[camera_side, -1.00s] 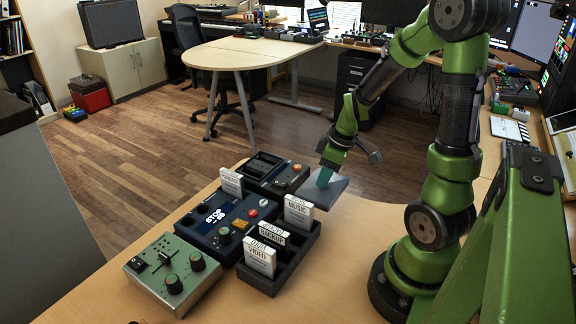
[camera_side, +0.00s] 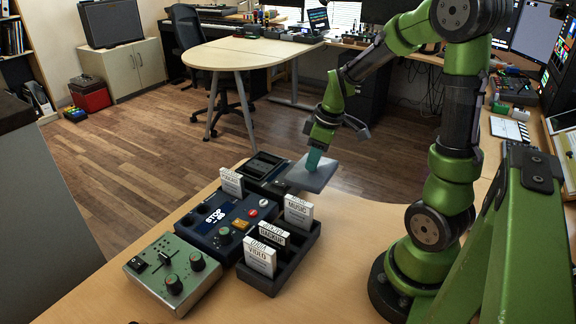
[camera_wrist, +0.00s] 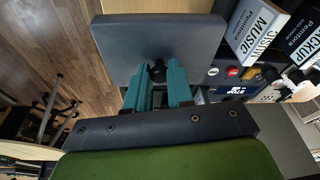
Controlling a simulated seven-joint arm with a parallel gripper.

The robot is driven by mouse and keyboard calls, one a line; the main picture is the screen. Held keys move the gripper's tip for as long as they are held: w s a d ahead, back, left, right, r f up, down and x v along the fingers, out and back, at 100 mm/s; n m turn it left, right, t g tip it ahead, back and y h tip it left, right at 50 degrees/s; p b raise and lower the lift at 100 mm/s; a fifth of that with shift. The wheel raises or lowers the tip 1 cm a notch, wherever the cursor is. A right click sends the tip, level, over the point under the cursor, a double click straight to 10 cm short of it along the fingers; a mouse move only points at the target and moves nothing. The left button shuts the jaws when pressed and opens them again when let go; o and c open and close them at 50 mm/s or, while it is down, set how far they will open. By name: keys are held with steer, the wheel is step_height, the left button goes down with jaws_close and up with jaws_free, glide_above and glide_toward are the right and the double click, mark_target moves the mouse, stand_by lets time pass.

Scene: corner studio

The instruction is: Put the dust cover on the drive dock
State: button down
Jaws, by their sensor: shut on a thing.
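The dust cover (camera_side: 316,178) is a flat grey plate with a small dark knob. My gripper (camera_side: 313,161), with teal fingers, is shut on that knob and holds the plate in the air, slightly tilted. In the wrist view the cover (camera_wrist: 125,45) fills the upper middle, with the knob between the fingers (camera_wrist: 158,84). The dark unit with a recessed top (camera_side: 261,166) at the back of the row looks like the drive dock. The cover hides its right part in the side view. I cannot tell the height gap between them.
A navy STOP unit (camera_side: 216,222) stands in front, with a white PODCAST drive (camera_side: 231,182) upright near its back edge. A black rack (camera_side: 284,273) holds several upright drives to the right. A green control box (camera_side: 172,300) sits nearest. Bare wood (camera_side: 345,240) lies right of the rack.

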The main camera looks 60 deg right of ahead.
steer(key=w, duration=0.4)
steer(key=w+r, duration=0.1)
steer(key=w, duration=0.8)
steer(key=shift+a+r, duration=0.15)
steer(key=shift+r, duration=0.05)
steer(key=w+r, duration=0.2)
steer(key=w, duration=0.2)
steer(key=shift+m+t, duration=0.3)
steer(key=shift+m, duration=0.1)
steer(key=shift+s+f, duration=0.2)
steer(key=shift+f, duration=2.5)
steer(key=shift+f, duration=0.6)
steer(key=c, duration=1.3)
jaws_free()
steer(key=shift+o, duration=0.2)
steer(key=v, duration=1.1)
